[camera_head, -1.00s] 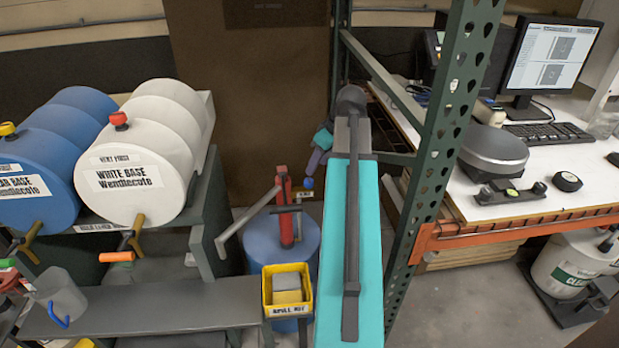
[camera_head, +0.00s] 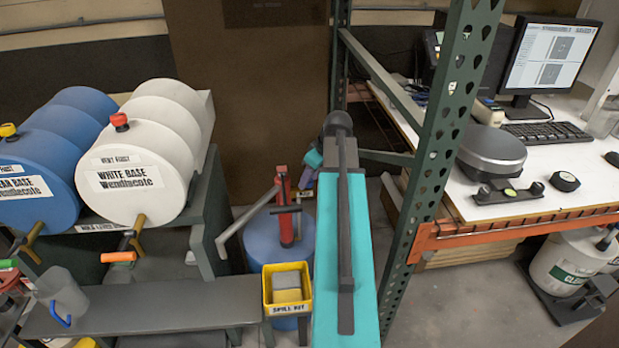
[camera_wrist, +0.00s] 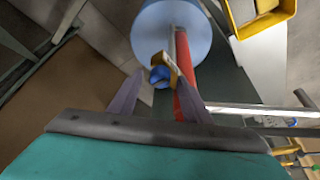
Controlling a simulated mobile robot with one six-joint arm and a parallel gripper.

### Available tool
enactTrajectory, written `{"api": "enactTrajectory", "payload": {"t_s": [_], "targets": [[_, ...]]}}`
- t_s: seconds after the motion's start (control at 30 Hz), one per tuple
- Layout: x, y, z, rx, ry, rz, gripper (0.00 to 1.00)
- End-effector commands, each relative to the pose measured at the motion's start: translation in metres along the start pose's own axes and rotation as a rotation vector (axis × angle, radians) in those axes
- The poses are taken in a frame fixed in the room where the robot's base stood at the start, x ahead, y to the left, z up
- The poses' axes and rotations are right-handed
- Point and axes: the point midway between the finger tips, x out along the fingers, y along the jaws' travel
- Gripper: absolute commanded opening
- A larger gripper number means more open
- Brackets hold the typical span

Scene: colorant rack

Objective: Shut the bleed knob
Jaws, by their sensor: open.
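A red hand pump (camera_head: 285,207) stands on a blue drum (camera_head: 262,242) beside my arm. In the wrist view, the red pump column (camera_wrist: 187,92) rises from the blue drum (camera_wrist: 160,35). A small yellow piece with a blue round face, which looks like the bleed knob (camera_wrist: 160,74), sits beside the column. My gripper (camera_wrist: 158,78) is open, with its two purple fingers on either side of the knob in the picture. I cannot tell whether they touch it. In the head view my gripper (camera_head: 309,170) is small and partly hidden by my arm, and the knob cannot be made out.
A yellow spill kit bin (camera_head: 286,301) stands in front of the drum. A grey bench (camera_head: 150,303) and white and blue base drums are at left. A green rack post (camera_head: 440,150) stands close on the right, beside a desk (camera_head: 500,207) with a monitor.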

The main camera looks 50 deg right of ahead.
Motion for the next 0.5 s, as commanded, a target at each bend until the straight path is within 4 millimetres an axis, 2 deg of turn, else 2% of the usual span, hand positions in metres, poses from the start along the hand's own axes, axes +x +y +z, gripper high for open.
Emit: {"api": "enactTrajectory", "payload": {"t_s": [0.23,0.5], "targets": [[0.0003,-0.0002,-0.0003,-0.001,0.000,0.000,0.44],[0.0002,-0.0004,-0.0006,-0.001,0.000,0.000,0.04]]}}
